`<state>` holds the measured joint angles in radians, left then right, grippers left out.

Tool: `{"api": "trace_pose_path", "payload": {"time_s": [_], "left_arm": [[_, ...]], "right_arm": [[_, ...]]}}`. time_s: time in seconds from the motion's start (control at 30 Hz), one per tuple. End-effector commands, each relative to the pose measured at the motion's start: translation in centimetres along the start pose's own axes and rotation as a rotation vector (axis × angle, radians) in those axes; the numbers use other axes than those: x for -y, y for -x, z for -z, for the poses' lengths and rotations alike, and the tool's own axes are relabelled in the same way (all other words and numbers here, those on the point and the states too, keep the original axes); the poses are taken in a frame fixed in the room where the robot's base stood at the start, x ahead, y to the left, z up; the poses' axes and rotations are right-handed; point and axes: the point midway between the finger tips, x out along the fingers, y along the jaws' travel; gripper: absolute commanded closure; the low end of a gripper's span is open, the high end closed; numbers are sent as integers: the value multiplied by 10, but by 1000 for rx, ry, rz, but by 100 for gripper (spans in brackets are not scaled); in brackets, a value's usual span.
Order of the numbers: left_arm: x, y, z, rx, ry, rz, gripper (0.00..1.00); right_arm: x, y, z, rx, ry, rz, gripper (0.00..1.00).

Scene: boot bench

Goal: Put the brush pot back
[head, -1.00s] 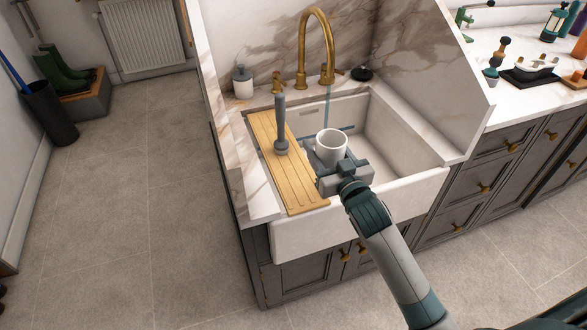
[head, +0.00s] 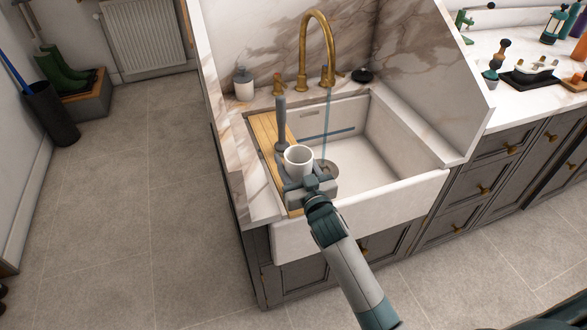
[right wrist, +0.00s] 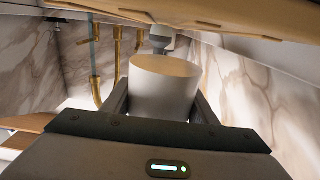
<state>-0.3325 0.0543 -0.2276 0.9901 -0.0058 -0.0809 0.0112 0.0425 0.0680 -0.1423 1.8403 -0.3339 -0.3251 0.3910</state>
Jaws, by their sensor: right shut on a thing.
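The brush pot (head: 299,160) is a white, open-topped cup. My right gripper (head: 305,178) is shut on it and holds it upright over the near left part of the sink, by the wooden board. The pot (right wrist: 165,85) also shows between the two fingers in the right wrist view. A grey brush (head: 281,125) stands upright on the board (head: 264,128), just behind and left of the pot. The pot and gripper hide the near part of the board. I cannot tell whether the pot touches the board. My left gripper is not in view.
The white sink (head: 365,170) is open to the right, with a brass tap (head: 329,50) behind it and water running down. A soap bottle (head: 243,84) and a black dish (head: 362,75) stand on the back ledge. A marble side panel (head: 440,80) rises at the right.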

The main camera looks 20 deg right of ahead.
Motion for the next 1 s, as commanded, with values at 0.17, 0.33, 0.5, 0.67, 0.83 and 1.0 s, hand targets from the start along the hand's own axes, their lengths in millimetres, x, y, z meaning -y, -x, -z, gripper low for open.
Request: {"api": "trace_pose_path", "payload": {"time_s": [0.17,0.33,0.5,0.67,0.83,1.0], "left_arm": [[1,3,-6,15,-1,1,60],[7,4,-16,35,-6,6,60],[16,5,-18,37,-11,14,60],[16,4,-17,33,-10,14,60],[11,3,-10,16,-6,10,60],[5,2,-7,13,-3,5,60]], "right_arm": [[0,0,-22,3,-2,-1,86],[0,0,-33,1,-1,1,86],[0,0,-33,0,-1,1,86],[0,0,-34,0,-1,1,86],[0,0,-36,2,-1,0,40],[0,1,-36,2,-1,0,29]]}}
